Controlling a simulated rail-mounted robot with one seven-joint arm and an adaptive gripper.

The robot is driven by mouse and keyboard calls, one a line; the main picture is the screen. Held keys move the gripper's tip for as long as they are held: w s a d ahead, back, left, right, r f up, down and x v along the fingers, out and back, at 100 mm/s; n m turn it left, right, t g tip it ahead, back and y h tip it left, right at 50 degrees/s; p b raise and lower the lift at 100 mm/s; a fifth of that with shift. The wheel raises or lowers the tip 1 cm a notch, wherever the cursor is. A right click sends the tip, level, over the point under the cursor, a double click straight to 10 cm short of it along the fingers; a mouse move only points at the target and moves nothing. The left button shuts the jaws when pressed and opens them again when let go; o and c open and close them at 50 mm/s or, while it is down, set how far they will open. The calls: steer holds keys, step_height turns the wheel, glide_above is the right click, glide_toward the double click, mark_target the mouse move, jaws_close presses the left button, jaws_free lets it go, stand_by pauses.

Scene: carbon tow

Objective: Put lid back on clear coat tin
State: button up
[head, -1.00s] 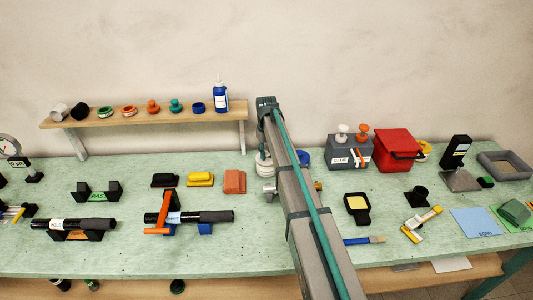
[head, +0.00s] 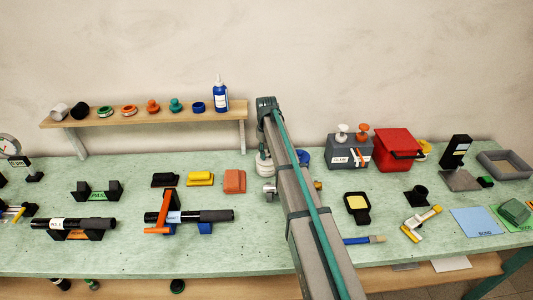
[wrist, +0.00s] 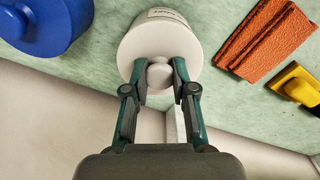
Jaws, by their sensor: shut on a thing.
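In the wrist view, my gripper (wrist: 159,72) is shut on the round white knob of the lid (wrist: 158,47). The white clear coat tin (wrist: 170,19) shows at the top of that view, with part of a printed label. The lid lines up with the tin's top; I cannot tell whether it is fully seated or slightly above the rim. In the head view, the white tin (head: 263,167) stands at the back of the bench, partly hidden by my arm. My gripper's fingers are hidden there.
A blue tin (wrist: 42,25) stands close beside the white tin. An orange ribbed block (wrist: 265,40) and a yellow block (wrist: 298,87) lie on its other side. A wooden shelf (head: 140,119) with caps and a blue bottle (head: 220,97) is at the back left.

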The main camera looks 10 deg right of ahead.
stand_by(0.3)
steer(key=o, duration=1.4)
steer(key=shift+r, duration=0.1)
steer(key=shift+r+p, duration=1.7)
steer(key=shift+r, duration=1.7)
jaws_close()
steer(key=shift+f, duration=0.2)
